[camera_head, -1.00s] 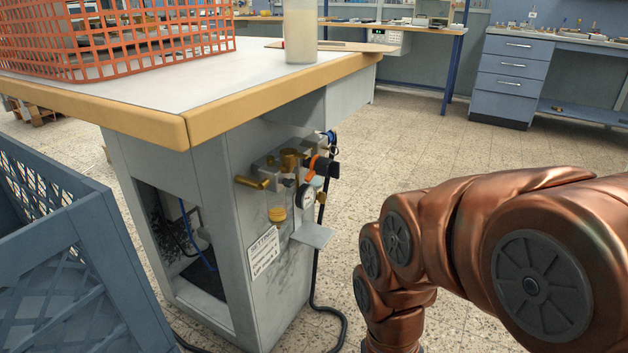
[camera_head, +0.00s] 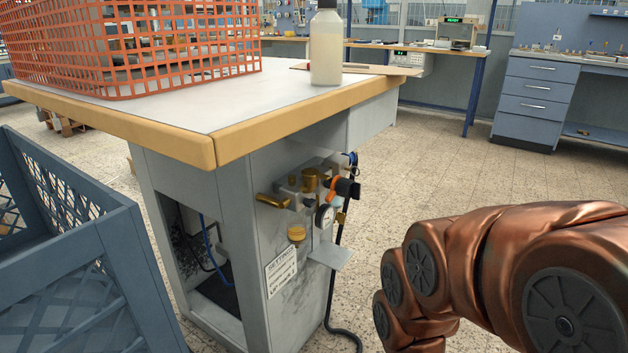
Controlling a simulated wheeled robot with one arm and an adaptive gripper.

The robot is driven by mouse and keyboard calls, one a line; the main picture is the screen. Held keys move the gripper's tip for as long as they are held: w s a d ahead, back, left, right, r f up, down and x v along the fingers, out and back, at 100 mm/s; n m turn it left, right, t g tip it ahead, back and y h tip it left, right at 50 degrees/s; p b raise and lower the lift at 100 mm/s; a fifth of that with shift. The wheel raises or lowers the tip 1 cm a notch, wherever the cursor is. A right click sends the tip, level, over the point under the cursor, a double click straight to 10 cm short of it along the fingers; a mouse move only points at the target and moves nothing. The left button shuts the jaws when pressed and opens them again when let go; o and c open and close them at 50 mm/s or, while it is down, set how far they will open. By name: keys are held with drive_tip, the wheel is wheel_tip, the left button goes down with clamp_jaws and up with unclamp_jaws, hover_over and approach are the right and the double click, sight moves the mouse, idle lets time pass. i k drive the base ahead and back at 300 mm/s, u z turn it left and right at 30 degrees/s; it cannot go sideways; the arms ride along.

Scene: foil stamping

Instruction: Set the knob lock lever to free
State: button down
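An air-service unit is mounted on the side of the grey pedestal under the table. It has a black knob (camera_head: 347,188) with an orange ring (camera_head: 333,187), a round pressure gauge (camera_head: 324,216), a brass lever (camera_head: 272,201) at the left, a brass cap (camera_head: 310,179) and a yellow-brass bowl (camera_head: 296,234). I cannot tell which small part is the knob lock lever, nor its setting. My copper arm comes in from the right and bends downward, to the right of the unit and apart from it. My gripper is below the picture and not seen.
The worktable (camera_head: 216,140) overhangs the unit with a wooden edge. A blue crate (camera_head: 90,262) stands at lower left. An orange basket (camera_head: 190,82) and a bottle (camera_head: 326,60) stand on the table. A black hose (camera_head: 329,300) runs to the floor.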

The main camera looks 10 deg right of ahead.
sight(332, 194)
drive_tip(key=u, duration=1.55)
drive_tip(key=k, duration=0.5)
drive_tip(key=z, duration=0.45)
